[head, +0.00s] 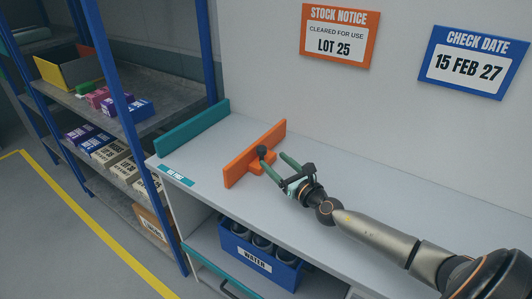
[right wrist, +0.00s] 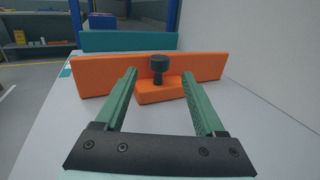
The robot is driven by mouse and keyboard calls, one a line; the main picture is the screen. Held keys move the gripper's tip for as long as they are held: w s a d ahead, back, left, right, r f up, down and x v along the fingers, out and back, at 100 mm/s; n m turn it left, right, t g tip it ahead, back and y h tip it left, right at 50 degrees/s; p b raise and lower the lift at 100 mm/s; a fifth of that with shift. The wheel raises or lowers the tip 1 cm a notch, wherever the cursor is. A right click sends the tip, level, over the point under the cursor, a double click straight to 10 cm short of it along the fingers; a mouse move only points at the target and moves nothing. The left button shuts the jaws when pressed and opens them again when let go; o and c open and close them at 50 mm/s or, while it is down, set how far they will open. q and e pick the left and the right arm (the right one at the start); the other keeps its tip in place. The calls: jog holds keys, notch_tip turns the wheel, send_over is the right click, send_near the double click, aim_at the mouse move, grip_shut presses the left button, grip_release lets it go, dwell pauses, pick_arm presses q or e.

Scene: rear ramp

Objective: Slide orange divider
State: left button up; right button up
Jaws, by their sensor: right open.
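The orange divider (head: 252,156) stands upright on the pale counter, with a small orange foot on its near side. A dark round knob (head: 262,150) on a short stem rises from that foot. In the right wrist view the divider (right wrist: 205,69) spans the picture and the knob (right wrist: 158,64) stands between and beyond the fingers. My right gripper (head: 273,162) is open and empty, its green fingers pointing at the knob from the right; it also shows in the right wrist view (right wrist: 158,93). My left gripper is not in view.
A teal panel (head: 192,128) stands at the counter's left end, with bare counter (head: 215,150) between it and the divider. A blue crate (head: 250,262) of bottles sits below the counter. A blue-posted shelf rack (head: 150,125) with boxes stands left.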

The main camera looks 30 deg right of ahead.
aim_at(265, 152)
jog(key=shift+w+b, duration=0.35)
jog(key=shift+w, duration=2.4)
grip_shut()
